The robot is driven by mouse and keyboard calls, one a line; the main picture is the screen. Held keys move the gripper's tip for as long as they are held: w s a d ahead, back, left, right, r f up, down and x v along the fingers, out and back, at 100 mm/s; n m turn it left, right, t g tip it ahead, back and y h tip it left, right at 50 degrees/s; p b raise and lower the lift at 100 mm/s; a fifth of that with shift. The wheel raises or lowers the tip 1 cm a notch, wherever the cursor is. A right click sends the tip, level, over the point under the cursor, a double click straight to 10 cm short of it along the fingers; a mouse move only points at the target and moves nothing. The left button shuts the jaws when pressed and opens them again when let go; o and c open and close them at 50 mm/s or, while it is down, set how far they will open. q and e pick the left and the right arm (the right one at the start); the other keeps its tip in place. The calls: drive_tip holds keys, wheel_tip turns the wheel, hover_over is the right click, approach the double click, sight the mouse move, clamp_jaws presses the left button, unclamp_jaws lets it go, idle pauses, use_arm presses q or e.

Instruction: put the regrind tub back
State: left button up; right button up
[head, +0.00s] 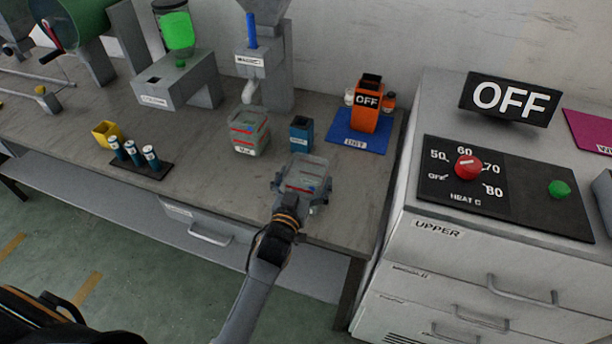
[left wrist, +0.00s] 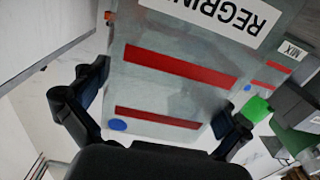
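The regrind tub (head: 303,173) is a clear, open-topped tub with red stripes and blue spots. Its REGRIND label (left wrist: 222,14) shows upside down in the left wrist view. My left gripper (head: 301,188) has one finger on each side of the tub and is shut on it, near the front edge of the workbench. In the left wrist view the tub (left wrist: 170,95) fills the middle between the two fingers (left wrist: 160,105). I cannot tell whether its base touches the bench. My right gripper is not in view.
A second clear tub (head: 247,132), a dark blue cup (head: 301,134) and an orange OFF box (head: 367,108) on a blue mat (head: 345,137) stand behind. A yellow cup (head: 106,133) and a black rack (head: 140,166) of cylinders are left. A heater cabinet (head: 450,243) borders the right.

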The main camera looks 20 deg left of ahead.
use_arm(q)
drive_tip(key=shift+r, duration=0.15)
drive_tip(key=s+b, duration=0.1)
drive_tip(key=s, duration=1.1)
drive_tip(key=shift+a, duration=0.15)
drive_tip(key=s+d+f+m+g+h, duration=0.1)
drive_tip(key=s+f+g, duration=0.35)
drive_tip(key=f, duration=1.05)
drive_tip(key=s+d+f+m+g, duration=0.1)
drive_tip(key=s+f+g, duration=0.35)
drive_tip(key=f, duration=1.05)
drive_tip(key=s+a+f+g, duration=0.2)
drive_tip(key=s+f, duration=0.4)
drive_tip(key=s, duration=0.4)
drive_tip(key=s+a+f+g+y, duration=0.1)
drive_tip(key=s+a+f+g, duration=0.2)
drive_tip(key=s+f, duration=0.4)
drive_tip(key=s+a+f+g, duration=0.3)
drive_tip(key=s+f, duration=0.3)
drive_tip(key=s, duration=0.7)
drive_tip(key=shift+a+f, duration=0.15)
drive_tip(key=shift+f, duration=0.2)
